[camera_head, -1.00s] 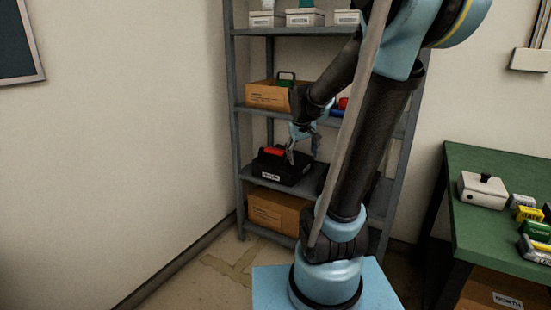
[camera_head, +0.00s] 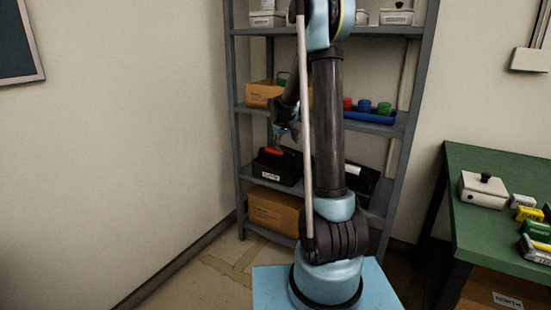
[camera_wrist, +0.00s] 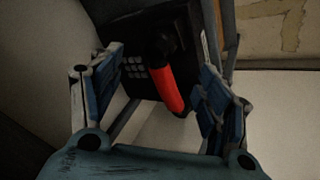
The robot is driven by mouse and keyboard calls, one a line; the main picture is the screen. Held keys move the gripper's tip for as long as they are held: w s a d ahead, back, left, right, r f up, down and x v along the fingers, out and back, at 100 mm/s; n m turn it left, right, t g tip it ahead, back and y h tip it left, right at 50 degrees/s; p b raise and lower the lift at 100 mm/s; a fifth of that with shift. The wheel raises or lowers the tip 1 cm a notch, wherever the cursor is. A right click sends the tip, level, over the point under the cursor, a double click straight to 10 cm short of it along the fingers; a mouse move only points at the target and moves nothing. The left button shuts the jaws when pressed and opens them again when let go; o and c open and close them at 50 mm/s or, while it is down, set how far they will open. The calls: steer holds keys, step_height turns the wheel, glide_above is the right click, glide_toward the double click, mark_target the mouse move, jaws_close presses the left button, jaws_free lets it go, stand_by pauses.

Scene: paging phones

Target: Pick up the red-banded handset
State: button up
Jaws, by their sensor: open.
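The red-banded handset (camera_wrist: 168,80) lies on a black desk phone with a grey keypad (camera_wrist: 134,67). In the wrist view its red band runs between my fingers, with dark ends at the top and bottom. My gripper (camera_wrist: 155,95) is open, one finger on each side of the handset, and neither finger visibly touches it. In the head view my gripper (camera_head: 281,141) is just above the phone (camera_head: 280,170), which sits on a shelf with a white label on its front. The handset (camera_head: 272,152) shows there as a small red strip, partly hidden by my gripper.
A second dark phone (camera_head: 359,180) stands to the right on the same shelf, partly behind my arm. The shelf above holds a cardboard box (camera_head: 262,95) and a blue tray (camera_head: 371,117) with coloured items. A green table (camera_head: 500,165) stands at the right.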

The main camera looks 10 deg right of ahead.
mark_target(287, 156)
steer(key=x, duration=0.7)
steer(key=shift+w+a+f, duration=0.15)
steer(key=shift+w, duration=0.3)
steer(key=shift+a+x, duration=0.2)
steer(key=shift+x, duration=0.7)
steer(key=shift+a+x, duration=0.2)
steer(key=shift+x, duration=1.65)
steer(key=c, duration=1.3)
